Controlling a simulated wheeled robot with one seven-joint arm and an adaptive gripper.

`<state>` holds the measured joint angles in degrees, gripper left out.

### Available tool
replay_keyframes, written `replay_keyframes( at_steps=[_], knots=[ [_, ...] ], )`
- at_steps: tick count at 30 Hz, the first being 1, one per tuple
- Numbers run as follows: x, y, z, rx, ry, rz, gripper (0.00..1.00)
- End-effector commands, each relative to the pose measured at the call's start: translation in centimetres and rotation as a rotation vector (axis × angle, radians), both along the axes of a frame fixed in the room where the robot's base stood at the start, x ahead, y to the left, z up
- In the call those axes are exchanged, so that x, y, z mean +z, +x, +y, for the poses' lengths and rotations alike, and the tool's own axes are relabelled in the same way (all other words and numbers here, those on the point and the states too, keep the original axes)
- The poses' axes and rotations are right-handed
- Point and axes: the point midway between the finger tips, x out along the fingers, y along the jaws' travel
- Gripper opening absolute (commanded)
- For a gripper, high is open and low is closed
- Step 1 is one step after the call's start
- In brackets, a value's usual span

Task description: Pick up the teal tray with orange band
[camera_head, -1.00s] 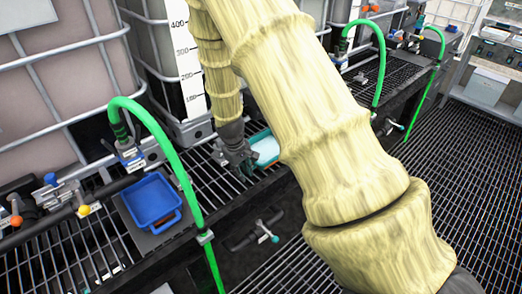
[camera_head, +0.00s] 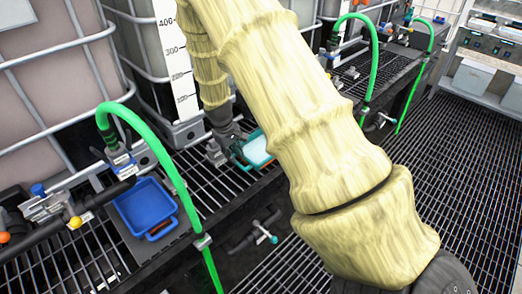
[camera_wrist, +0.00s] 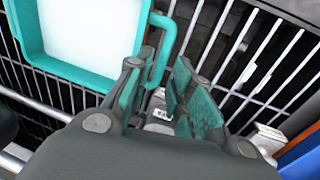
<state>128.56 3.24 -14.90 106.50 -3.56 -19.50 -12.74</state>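No orange band is clear in either view. In the head view my gripper (camera_head: 232,140) is at the tray's left side.
A blue tray (camera_head: 147,207) stands on the rack at the left, beside a green hose (camera_head: 175,165). Caged tanks (camera_head: 50,80) stand behind. More green hoses (camera_head: 372,70) and valves are at the right. The grated floor (camera_head: 465,160) at the right is clear.

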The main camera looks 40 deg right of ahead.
Motion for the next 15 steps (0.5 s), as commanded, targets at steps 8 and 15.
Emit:
replay_keyframes(
  at_steps=[8,15],
  knots=[
    [-2.1,0.5,-0.1,-0.001,0.001,0.003,0.23],
    [-4.4,0.8,-0.5,0.000,0.000,0.002,0.23]
  ],
)
